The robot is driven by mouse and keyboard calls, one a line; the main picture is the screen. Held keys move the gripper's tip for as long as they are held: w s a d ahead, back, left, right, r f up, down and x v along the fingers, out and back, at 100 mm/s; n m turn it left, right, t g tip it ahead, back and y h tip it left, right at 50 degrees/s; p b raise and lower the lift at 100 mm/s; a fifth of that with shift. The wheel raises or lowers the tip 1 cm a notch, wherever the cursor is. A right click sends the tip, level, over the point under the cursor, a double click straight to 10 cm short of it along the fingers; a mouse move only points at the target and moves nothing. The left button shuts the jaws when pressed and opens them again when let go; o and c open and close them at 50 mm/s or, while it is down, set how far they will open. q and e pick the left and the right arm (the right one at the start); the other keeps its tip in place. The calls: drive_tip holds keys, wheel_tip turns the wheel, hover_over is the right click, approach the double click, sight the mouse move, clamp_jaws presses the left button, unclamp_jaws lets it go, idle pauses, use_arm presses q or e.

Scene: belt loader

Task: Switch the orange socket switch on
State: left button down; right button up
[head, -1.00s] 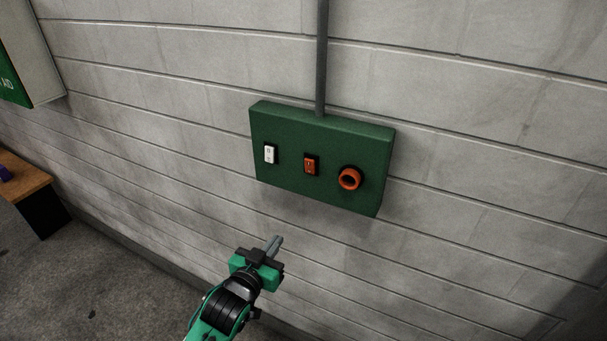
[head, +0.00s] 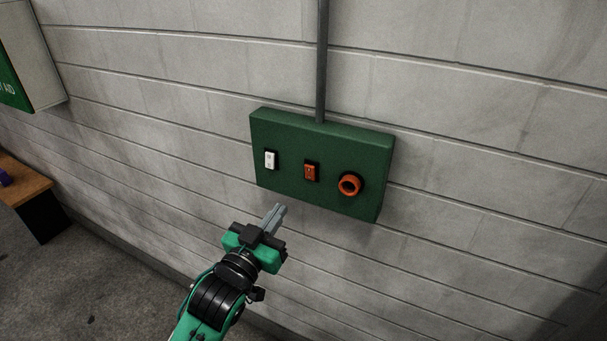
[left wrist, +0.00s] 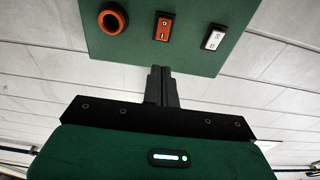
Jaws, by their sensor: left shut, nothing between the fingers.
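The orange socket switch (head: 311,171) is a small orange rocker in a black frame on a green wall box (head: 290,187). It also shows in the left wrist view (left wrist: 163,27), with a mark at each end. To its right in the head view is a round orange socket (head: 349,185), and to its left a white rocker switch (head: 270,160). My left gripper (head: 280,208) is shut and empty, below and to the left of the orange switch, apart from it. In the left wrist view its closed fingertips (left wrist: 160,69) appear near the box's edge. My right gripper is not in view.
A grey conduit (head: 321,60) runs up the block wall from the box. A white and green first-aid cabinet (head: 36,50) hangs at upper left. A wooden-topped bench (head: 25,188) stands at far left. The space before the box is clear.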

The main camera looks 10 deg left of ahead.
use_arm(q)
drive_tip(key=p, duration=0.4)
approach(310, 168)
drive_tip(key=x, duration=0.5)
drive_tip(key=shift+p+x, duration=0.4)
drive_tip(key=shift+x, duration=0.55)
drive_tip(key=shift+w+r, duration=0.2)
drive_tip(key=shift+r, duration=0.05)
